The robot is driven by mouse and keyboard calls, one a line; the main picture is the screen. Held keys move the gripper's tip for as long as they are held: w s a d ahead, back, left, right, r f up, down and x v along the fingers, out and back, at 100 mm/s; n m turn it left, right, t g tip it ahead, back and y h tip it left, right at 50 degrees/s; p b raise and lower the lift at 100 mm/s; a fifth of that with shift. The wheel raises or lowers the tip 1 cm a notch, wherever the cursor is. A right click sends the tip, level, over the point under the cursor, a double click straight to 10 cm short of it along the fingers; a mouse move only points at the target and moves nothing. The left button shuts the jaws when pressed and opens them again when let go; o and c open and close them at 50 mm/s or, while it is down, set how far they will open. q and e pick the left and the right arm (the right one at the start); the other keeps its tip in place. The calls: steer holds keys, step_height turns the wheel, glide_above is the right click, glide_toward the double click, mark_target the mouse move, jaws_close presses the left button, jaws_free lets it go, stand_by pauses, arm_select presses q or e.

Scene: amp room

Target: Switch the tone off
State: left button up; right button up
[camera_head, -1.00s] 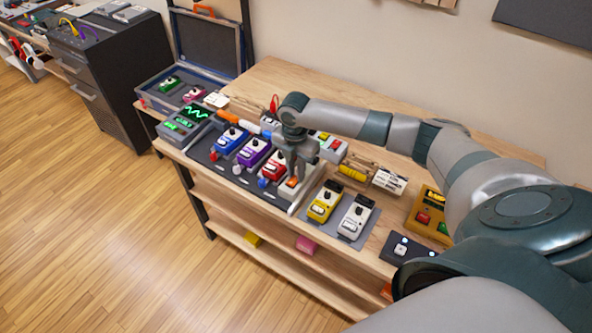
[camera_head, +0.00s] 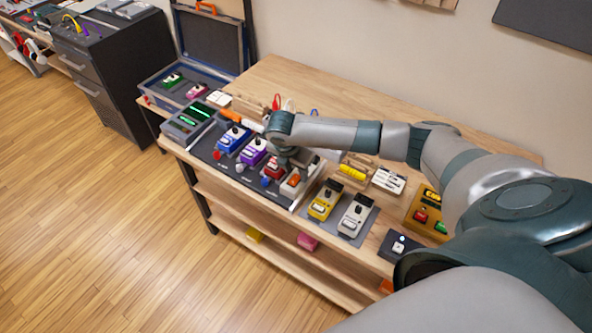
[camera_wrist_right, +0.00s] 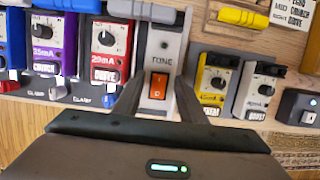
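The tone box is a light grey unit labelled TONE (camera_wrist_right: 162,60), with an orange-red rocker switch (camera_wrist_right: 158,86) on its face. The small round lamp above the label looks dark. In the head view the tone box (camera_head: 289,189) sits at the right end of the pedal row. My right gripper (camera_wrist_right: 159,98) is over it, with its two fingers apart, one on each side of the rocker. Whether a finger touches the box I cannot tell. In the head view the right gripper (camera_head: 293,166) partly hides the box. My left gripper is not in view.
Left of the tone box stand red (camera_head: 272,170), purple (camera_head: 253,152) and blue (camera_head: 234,137) pedals. A scope unit (camera_head: 187,122) with a green trace is at the far left. Yellow (camera_head: 324,203) and white (camera_head: 354,216) pedals stand to the right.

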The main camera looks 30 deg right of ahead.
steer(key=shift+r, duration=0.1)
steer(key=shift+a+r, duration=0.15)
steer(key=shift+r, duration=0.35)
steer(key=b+v, duration=0.4)
steer(key=v, duration=1.2)
steer(key=shift+b, duration=0.4)
steer(key=shift+r, duration=0.1)
